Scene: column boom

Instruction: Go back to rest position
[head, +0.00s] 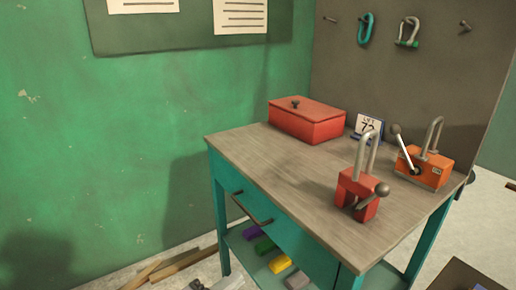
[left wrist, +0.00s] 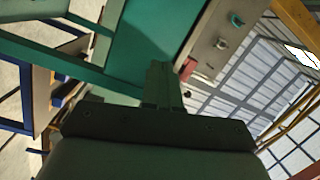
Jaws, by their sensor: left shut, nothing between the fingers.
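My left gripper (left wrist: 162,82) shows in the left wrist view with its two fingers together, shut and empty. The fingers extend upward from the dark gripper body, and a green surface lies beyond them. In the head view I cannot clearly make out the left gripper; some grey shapes at the bottom edge are too cut off to tell. My right gripper is in neither view.
A teal workbench (head: 300,185) with a wooden top carries a red box (head: 307,121), a number card (head: 368,127), a red lifting clamp (head: 359,192) and an orange lifting magnet (head: 425,167). Coloured blocks lie on its lower shelf. Shackles (head: 366,28) hang on the grey panel behind.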

